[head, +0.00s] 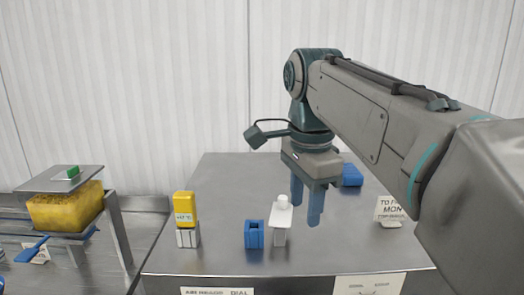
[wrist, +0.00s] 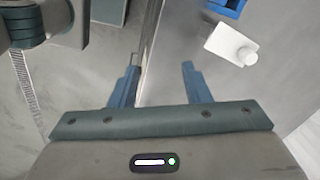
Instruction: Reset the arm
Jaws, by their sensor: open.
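My gripper (head: 307,202) hangs from my arm above the steel table (head: 220,180), its blue fingers pointing down. In the wrist view my gripper (wrist: 160,82) shows two blue fingers apart with nothing between them. In the head view it is just right of and partly behind a white block with a round knob (head: 280,222). That white block also shows in the wrist view (wrist: 225,42) at the upper right, apart from the fingers.
A blue holder (head: 254,234) and a yellow device on a pale stand (head: 185,210) are to the left. A blue object (head: 351,175) is behind the gripper. A sign (head: 391,210) stands at right. A yellow-filled container (head: 66,207) sits at far left. The table's back left is clear.

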